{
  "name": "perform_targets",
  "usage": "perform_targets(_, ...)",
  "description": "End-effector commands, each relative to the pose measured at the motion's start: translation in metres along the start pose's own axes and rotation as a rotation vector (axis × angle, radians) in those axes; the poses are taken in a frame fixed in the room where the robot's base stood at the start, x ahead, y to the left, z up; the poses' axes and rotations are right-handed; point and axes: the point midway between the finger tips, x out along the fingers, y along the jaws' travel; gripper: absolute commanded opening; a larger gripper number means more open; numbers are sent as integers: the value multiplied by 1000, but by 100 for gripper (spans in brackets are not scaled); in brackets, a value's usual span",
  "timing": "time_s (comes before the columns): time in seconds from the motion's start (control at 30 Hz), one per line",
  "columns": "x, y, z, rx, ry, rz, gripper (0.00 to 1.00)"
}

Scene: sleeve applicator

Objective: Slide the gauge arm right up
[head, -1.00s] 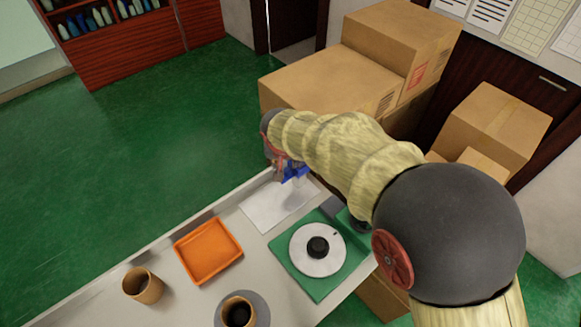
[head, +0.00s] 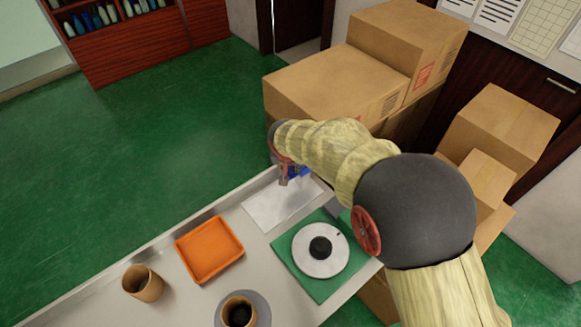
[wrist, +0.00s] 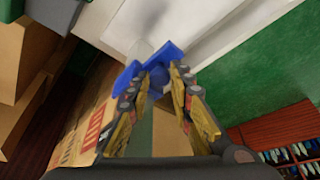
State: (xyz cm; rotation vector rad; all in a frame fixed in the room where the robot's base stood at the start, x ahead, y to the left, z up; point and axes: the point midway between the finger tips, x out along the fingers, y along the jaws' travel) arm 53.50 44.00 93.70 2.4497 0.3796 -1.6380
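A blue part (wrist: 173,50), which I take to be the gauge arm, is at my fingertips in the wrist view, with a pale, blurred cylinder (wrist: 139,50) beside it. In the head view the blue part (head: 298,172) shows just beyond my gripper (head: 285,178), over the far end of the counter, partly hidden by the fingers. My gripper (wrist: 158,80) has its two fingers apart, with blue filling the space between the tips. Whether they press on it I cannot tell. The rest of the blue part's mount is hidden by my gripper and arm.
A white sheet (head: 275,210) lies on the counter below my gripper. Nearby are a green base (head: 318,289) with a white dial (head: 305,266) and black knob (head: 320,248), an orange tray (head: 240,255) and a brown cup (head: 143,284). Cardboard boxes (head: 320,90) stand behind my arm.

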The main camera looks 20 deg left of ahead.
Motion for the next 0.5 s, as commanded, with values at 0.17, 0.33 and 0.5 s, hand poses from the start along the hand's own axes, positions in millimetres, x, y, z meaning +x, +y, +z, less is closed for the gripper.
perform_targets(0.17,0,0,0,0,0,0,10)
perform_targets(0.33,0,0,0,0,0,0,0)
perform_targets(0.5,0,0,0,0,0,0,0)
